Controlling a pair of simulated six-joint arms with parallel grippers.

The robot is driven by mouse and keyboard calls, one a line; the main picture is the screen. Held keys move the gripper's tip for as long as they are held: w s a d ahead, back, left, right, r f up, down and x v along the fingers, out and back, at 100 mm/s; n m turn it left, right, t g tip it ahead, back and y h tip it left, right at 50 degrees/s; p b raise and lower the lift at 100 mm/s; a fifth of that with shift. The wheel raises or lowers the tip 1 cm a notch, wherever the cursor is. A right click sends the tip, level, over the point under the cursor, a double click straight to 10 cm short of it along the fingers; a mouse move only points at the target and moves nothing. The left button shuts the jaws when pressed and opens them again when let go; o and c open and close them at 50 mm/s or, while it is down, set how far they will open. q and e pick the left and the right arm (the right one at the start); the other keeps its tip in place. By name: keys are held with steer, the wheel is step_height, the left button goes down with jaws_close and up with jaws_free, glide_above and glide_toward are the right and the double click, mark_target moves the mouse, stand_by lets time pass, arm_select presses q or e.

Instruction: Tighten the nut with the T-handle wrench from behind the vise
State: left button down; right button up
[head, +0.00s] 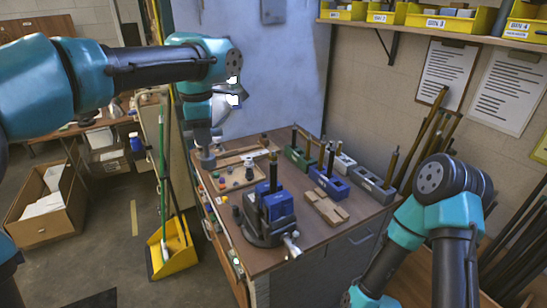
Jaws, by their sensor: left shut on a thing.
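The blue vise (277,207) sits on a dark swivel base near the front corner of the workbench. A dark upright rod with a brass-coloured top (272,172) stands at its jaws. I cannot make out the nut at this size. My left gripper (204,142) points down over the bench's far left corner, behind and left of the vise. It is shut on a small grey thing (207,160), which may be part of the T-handle wrench; its shape is mostly hidden.
Green (296,158), blue (330,184) and grey (374,186) blocks with upright rods stand right of the vise, beside a notched wooden block (326,208). A yellow dustpan (172,256) stands on the floor.

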arm_select(q)
steer(key=w+d, duration=0.5)
steer(key=d, duration=0.6)
steer(key=shift+w, duration=0.3)
stand_by(6.6)
